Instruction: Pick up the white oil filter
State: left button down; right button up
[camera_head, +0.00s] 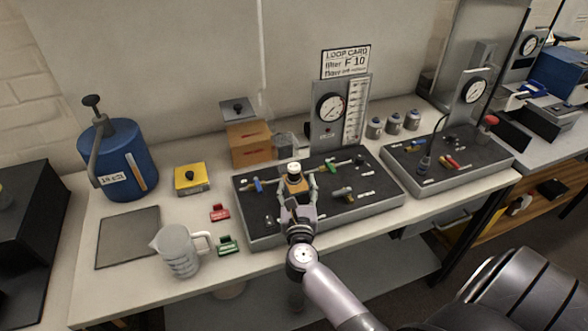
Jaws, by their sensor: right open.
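My right gripper (298,190) reaches in from the lower right over the front of a black-topped test board (355,208). Its fingers are apart. A small piece with a white top (293,167) shows just beyond the fingers, seemingly standing on the board. It looks like the white oil filter, but its lower part is hidden by the gripper. I cannot tell whether the fingers touch it. My left gripper is out of view.
The board carries a gauge panel (329,108) and small coloured valves. A measuring jug (177,252), red block (220,213) and green block (228,246) stand to the left. A blue tank (133,165) is farther left. Several small canisters (394,123) stand behind.

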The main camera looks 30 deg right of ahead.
aim_at(294, 171)
jog(key=p+x, duration=0.1)
jog(key=x, duration=0.4)
jog(key=shift+w+a+p, duration=0.15)
jog(key=shift+w+p, duration=0.2)
jog(key=shift+p, duration=0.05)
jog(key=shift+w+d, duration=0.2)
jog(key=shift+s+a, duration=0.1)
jog(key=shift+c, duration=0.3)
jog(key=shift+c, duration=0.7)
jog(key=c, duration=1.1)
